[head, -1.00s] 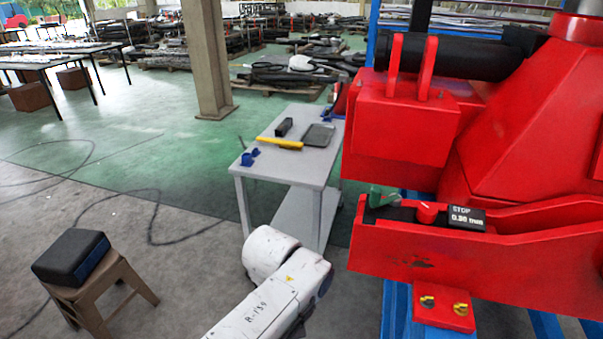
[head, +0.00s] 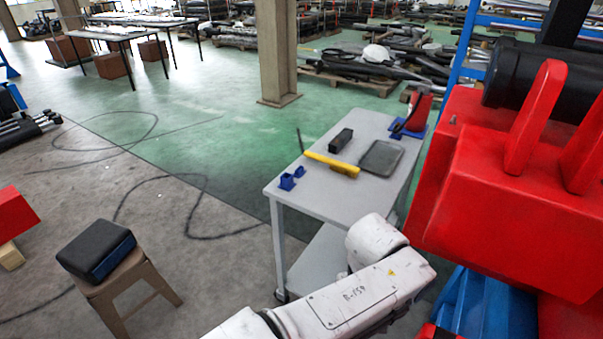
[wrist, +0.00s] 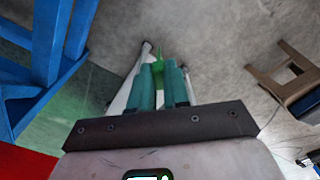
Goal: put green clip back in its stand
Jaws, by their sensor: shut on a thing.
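In the wrist view my gripper (wrist: 160,76) has its two teal fingers shut on a green clip (wrist: 158,62). Only part of the clip shows between and beyond the fingertips. My gripper and the clip do not show in the head view. Small blue stands (head: 287,182) sit at the near left corner of the grey cart; they look empty. Another blue stand (head: 416,132) with a red thing (head: 418,110) in it is at the cart's far right corner. I cannot tell which stand is the clip's.
The grey cart (head: 330,201) also bears a yellow-handled tool (head: 332,164), a black block (head: 341,140) and a dark tray (head: 381,157). A big red machine (head: 480,190) is close on the right. A stool (head: 125,285) stands left. Cables cross the open floor.

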